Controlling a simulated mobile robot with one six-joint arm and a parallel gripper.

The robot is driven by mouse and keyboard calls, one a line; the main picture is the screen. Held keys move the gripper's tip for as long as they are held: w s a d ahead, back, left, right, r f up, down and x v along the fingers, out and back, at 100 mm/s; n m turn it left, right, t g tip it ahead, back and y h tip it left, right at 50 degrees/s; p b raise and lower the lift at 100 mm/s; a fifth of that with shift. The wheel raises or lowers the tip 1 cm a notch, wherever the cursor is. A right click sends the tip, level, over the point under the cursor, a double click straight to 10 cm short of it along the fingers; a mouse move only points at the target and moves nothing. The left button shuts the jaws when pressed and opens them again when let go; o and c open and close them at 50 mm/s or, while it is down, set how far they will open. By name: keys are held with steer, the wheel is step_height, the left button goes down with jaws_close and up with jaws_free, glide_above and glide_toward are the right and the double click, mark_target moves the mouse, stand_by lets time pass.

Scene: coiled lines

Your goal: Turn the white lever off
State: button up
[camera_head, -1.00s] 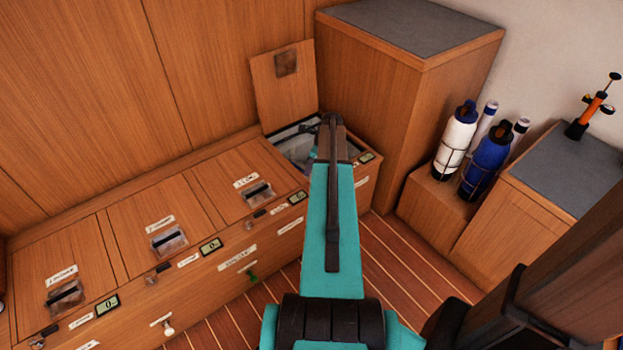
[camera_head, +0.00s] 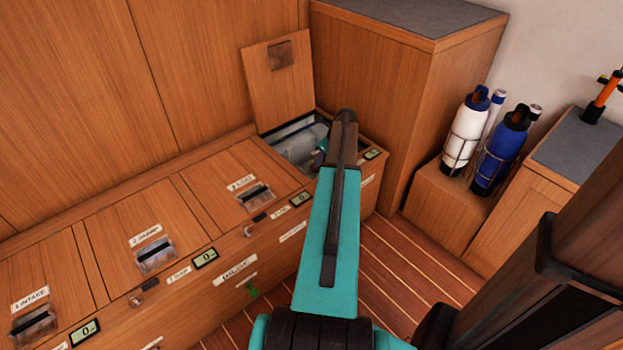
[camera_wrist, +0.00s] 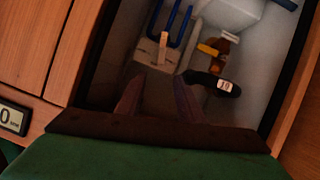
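The open locker (camera_head: 296,128) at the back right has its lid (camera_head: 278,82) raised against the wall. In the wrist view, a narrow pale upright piece (camera_wrist: 163,47) stands between blue prongs (camera_wrist: 185,25) on a white block (camera_wrist: 148,60); it may be the white lever, but its setting is unclear. My gripper (camera_wrist: 157,98) points into the locker, with two fingers apart and nothing visible between them. The pale piece is just ahead of the fingertips, apart in the picture. In the head view, my arm hides most of the gripper.
Locker walls closely flank the gripper. A tall cabinet (camera_head: 365,85) stands right of the locker; bottles (camera_head: 467,132) stand farther right. Floor (camera_head: 385,260) is clear.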

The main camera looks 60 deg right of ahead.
steer(key=shift+s+d+f, duration=0.1)
steer(key=b, duration=0.4)
glide_toward(312, 180)
steer(key=x, duration=0.3)
steer(key=w+x, duration=0.1)
steer(key=x, duration=0.3)
steer(key=shift+w, duration=0.15)
steer(key=shift+c, duration=0.2)
jaws_close()
